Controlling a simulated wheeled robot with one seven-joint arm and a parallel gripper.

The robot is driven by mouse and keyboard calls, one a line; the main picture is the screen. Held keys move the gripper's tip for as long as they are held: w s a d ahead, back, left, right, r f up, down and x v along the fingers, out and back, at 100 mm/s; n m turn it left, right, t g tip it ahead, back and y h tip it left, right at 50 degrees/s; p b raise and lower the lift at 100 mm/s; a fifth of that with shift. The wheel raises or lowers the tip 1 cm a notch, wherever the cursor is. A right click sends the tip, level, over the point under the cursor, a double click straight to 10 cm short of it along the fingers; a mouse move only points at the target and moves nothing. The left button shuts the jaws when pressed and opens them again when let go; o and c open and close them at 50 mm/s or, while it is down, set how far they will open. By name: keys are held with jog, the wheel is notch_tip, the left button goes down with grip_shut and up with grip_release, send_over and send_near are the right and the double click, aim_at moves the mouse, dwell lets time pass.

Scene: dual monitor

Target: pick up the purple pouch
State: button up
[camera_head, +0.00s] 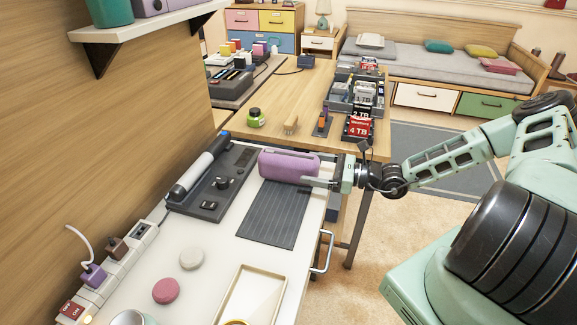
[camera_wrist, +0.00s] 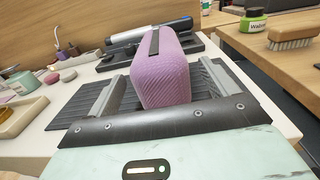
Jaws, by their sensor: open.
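The purple pouch (camera_head: 288,167) rests at the far end of a dark ribbed mat (camera_head: 272,217) on the white desk. It is a rounded, elongated case with a dark strip along its top, seen in the wrist view (camera_wrist: 165,75). My gripper (camera_head: 314,170) reaches in from the right at the pouch's right end. In the wrist view my gripper's two fingers (camera_wrist: 160,92) stand apart, one on each side of the pouch's near end. A gap shows on the left side; the right finger is close to the pouch, and contact there is unclear.
A dark device with a grey roller (camera_head: 203,163) lies left of the pouch. A wooden table (camera_head: 285,95) behind holds a green jar (camera_head: 256,118), a brush (camera_head: 291,123) and boxed drives (camera_head: 358,128). A power strip (camera_head: 118,262), two round discs and a cream tray (camera_head: 225,300) are nearer.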

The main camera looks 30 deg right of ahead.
aim_at(300, 164)
jog(key=x, duration=0.4)
jog(key=shift+w+a, duration=0.1)
jog(key=shift+r, duration=0.1)
jog(key=c, duration=1.2)
jog(key=shift+o, duration=0.2)
